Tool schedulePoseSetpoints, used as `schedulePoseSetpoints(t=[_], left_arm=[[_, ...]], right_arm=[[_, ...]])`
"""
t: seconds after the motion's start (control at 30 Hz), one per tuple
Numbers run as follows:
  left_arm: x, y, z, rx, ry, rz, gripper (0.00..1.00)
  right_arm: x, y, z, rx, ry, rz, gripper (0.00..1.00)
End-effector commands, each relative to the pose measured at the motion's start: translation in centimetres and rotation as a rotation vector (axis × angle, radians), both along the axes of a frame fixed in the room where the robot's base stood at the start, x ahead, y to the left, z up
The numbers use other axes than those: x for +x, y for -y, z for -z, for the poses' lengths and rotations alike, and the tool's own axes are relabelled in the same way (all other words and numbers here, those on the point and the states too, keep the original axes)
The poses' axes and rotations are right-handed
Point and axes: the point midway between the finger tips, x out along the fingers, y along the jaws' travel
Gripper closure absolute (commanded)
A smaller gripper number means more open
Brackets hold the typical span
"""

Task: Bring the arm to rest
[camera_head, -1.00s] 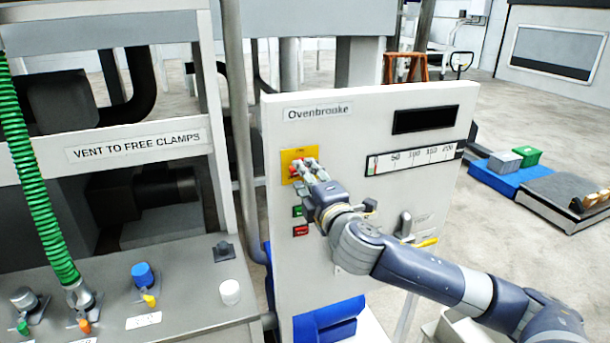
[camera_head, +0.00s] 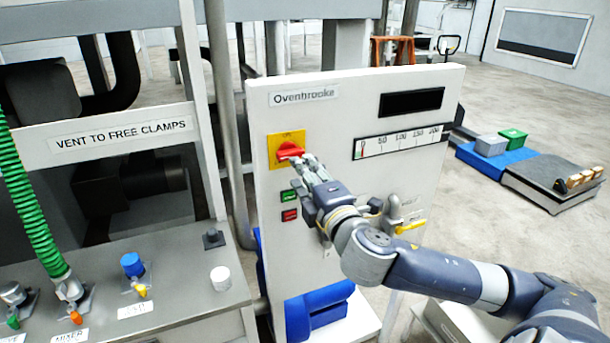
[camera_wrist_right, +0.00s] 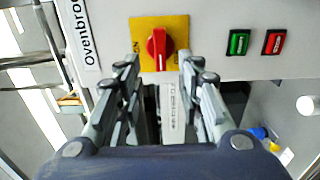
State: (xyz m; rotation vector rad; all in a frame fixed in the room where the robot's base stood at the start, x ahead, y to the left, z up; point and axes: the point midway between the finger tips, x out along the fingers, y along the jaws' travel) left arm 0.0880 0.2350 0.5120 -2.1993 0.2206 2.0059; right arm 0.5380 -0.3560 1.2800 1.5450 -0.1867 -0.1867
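The Ovenbrooke panel (camera_head: 420,180) carries a red rotary knob (camera_head: 290,151) on a yellow plate (camera_head: 276,148). The knob's handle lies sideways across the plate. My right gripper (camera_head: 304,166) is just in front of the knob and slightly to its lower right. In the right wrist view, the gripper (camera_wrist_right: 159,64) is open with nothing between its fingers. The red knob (camera_wrist_right: 160,46) shows beyond the fingertips, apart from them. My right arm reaches in from the right, bent across the panel's front. My left gripper is in neither view.
Green (camera_head: 289,196) and red (camera_head: 290,215) buttons sit below the knob. A yellow-handled lever (camera_head: 411,226) is on the panel close to my forearm. A bench (camera_head: 185,290) with hose fittings stands at left. A blue pallet (camera_head: 500,160) lies on the floor at right.

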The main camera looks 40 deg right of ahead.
Motion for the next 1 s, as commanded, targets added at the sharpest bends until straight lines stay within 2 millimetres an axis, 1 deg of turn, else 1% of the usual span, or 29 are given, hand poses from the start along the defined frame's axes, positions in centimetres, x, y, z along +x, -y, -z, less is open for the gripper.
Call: schedulePoseSetpoints(t=[0.4,0.47,0.53,0.57,0.67,0.7,0.77,0.8,0.87,0.9,0.97,1.0], left_arm=[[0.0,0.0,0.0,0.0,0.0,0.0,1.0],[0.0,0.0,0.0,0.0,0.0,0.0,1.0],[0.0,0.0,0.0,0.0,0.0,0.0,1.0],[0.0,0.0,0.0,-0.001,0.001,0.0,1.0],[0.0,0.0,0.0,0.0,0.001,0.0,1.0],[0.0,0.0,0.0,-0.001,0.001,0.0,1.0],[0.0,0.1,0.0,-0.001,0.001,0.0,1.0],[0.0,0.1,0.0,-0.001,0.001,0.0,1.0],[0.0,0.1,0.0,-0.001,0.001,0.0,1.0],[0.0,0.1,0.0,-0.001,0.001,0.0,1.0],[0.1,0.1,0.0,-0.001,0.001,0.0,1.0],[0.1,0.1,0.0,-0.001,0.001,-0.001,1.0]], right_arm=[[0.0,0.0,0.1,0.002,-0.001,0.0,0.66],[-0.1,0.0,0.6,0.019,-0.011,0.003,0.66],[-0.4,-0.2,2.3,0.07,-0.039,0.014,0.66],[-0.6,-0.3,3.4,0.105,-0.059,0.02,0.66],[-2.2,-1.0,8.5,0.267,-0.153,0.065,0.66],[-3.1,-1.4,10.9,0.344,-0.201,0.091,0.66],[-4.9,-2.3,14.7,0.469,-0.278,0.139,0.66],[-6.3,-2.9,17.2,0.552,-0.329,0.173,0.66],[-8.5,-4.1,20.5,0.669,-0.405,0.229,0.66],[-10.2,-4.9,22.6,0.745,-0.457,0.27,0.66],[-12.7,-6.4,25.4,0.851,-0.531,0.331,0.66],[-14.3,-7.3,27.1,0.917,-0.577,0.372,0.66]])
